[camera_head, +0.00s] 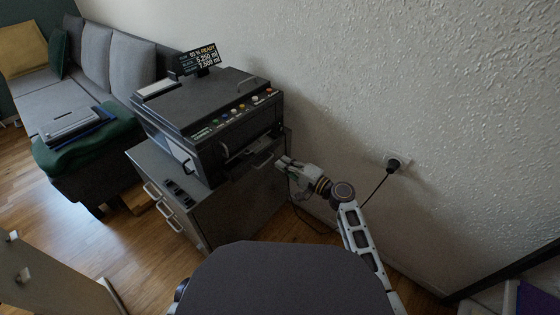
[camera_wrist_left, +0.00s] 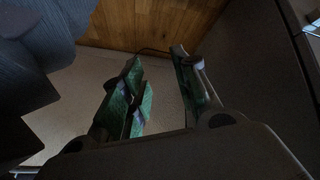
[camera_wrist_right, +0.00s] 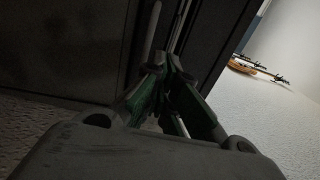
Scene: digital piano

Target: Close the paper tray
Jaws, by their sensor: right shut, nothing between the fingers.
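The dark printer (camera_head: 215,115) stands on a grey cabinet. Its paper tray (camera_head: 257,161) is low on the front face, and it appears to stick out a little; the dim light makes its exact position hard to tell. My right gripper (camera_head: 280,162) is shut and empty, with its fingertips close to the tray's right end. Whether they touch cannot be told. In the right wrist view, the shut fingers (camera_wrist_right: 162,62) point at a dark front with a long bar-like edge. My left gripper (camera_wrist_left: 158,68) is open and empty over the floor in the left wrist view; the head view does not show it.
The grey cabinet (camera_head: 225,210) with handles is under the printer. A textured wall (camera_head: 420,90) with a plugged socket (camera_head: 394,164) is close on the right. A sofa (camera_head: 65,90) stands at the left. Wooden floor (camera_head: 130,245) is free in front of the cabinet.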

